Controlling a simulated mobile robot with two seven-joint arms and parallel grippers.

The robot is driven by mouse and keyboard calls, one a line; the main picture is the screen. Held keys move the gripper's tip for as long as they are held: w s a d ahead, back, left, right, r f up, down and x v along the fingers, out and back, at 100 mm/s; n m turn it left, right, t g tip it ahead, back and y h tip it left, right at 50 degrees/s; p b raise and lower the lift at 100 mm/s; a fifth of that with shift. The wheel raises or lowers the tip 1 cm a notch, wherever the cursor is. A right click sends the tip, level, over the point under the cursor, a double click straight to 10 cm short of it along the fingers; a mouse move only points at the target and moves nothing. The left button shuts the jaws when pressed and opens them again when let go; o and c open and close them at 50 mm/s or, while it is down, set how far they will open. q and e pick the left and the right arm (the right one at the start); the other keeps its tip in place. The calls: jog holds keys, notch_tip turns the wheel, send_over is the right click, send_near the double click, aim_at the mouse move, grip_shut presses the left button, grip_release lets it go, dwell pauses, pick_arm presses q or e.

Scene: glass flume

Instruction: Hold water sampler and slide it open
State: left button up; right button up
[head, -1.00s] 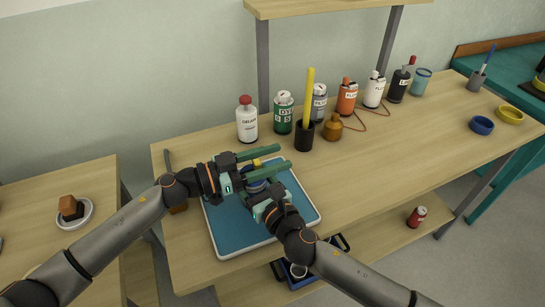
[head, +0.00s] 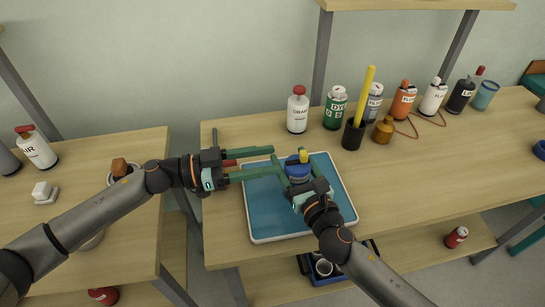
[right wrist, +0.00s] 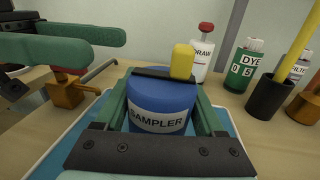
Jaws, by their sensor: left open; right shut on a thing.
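The water sampler is a blue cylinder (right wrist: 160,98) labelled SAMPLER, with a dark strip across its top and a yellow knob (right wrist: 182,60) on that strip. In the head view the sampler (head: 297,173) is over the blue tray. My right gripper (right wrist: 160,112) is shut on it, with one green finger on each side; it also shows in the head view (head: 302,182). My left gripper (head: 274,161) is open and empty to the left of the sampler, its long green fingers pointing toward the yellow knob. Whether the sampler touches the tray is hard to tell.
The blue tray (head: 265,222) has a white rim. Behind it stand a white bottle (head: 297,112), a green dye bottle (head: 334,112) and a black cup (head: 353,135) with a yellow stick. A brass fitting (right wrist: 66,94) with a red top is near the left gripper. The bench right of the tray is clear.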

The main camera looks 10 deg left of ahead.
jog(key=o, duration=1.5)
